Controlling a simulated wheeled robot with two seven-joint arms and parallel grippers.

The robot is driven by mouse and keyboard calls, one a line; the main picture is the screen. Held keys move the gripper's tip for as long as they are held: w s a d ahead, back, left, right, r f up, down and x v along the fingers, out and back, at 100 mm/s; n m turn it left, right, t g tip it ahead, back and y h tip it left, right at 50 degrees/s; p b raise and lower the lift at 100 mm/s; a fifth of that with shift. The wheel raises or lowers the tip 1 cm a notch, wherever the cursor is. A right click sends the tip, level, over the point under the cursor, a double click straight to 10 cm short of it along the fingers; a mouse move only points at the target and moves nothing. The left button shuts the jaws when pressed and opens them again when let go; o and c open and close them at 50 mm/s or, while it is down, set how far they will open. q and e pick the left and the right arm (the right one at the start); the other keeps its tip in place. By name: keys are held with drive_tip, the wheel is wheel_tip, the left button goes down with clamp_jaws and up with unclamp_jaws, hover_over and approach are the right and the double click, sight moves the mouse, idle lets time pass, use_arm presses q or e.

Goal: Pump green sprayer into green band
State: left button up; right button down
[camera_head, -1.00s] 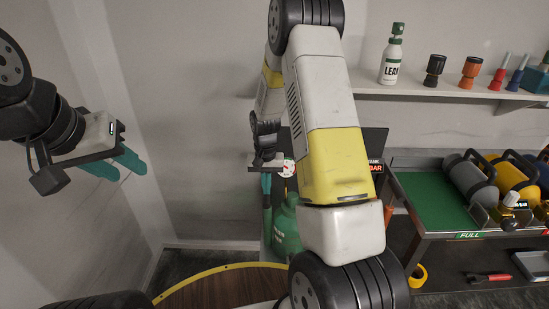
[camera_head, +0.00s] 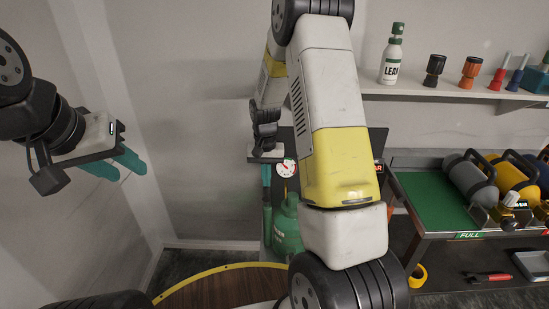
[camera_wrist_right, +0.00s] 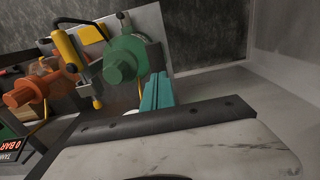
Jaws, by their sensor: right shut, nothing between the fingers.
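The green sprayer (camera_head: 286,228) stands low behind my right arm, which hides part of it. Its round white gauge (camera_head: 287,168) has a red needle; I cannot make out a green band on it. The sprayer's green top (camera_wrist_right: 125,60) with a yellow handle (camera_wrist_right: 68,50) shows in the right wrist view. My right gripper (camera_head: 266,205) points down just left of the sprayer, its teal fingers shut and empty. The fingers (camera_wrist_right: 156,90) also show in the right wrist view; I cannot tell whether they touch the sprayer. My left gripper (camera_head: 122,168) is open and empty at the left.
An orange sprayer (camera_wrist_right: 35,88) and a dark display (camera_wrist_right: 10,148) reading 0 BAR are at the left of the right wrist view. A bench with a green mat (camera_head: 432,200) and several cylinders stands right. The wall shelf (camera_head: 440,93) holds a LEAK bottle (camera_head: 391,62).

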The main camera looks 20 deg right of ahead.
sight(267, 191)
idle(0.5)
drive_tip(key=shift+f, duration=2.65)
drive_tip(key=shift+r, duration=2.7)
drive_tip(key=shift+r, duration=2.5)
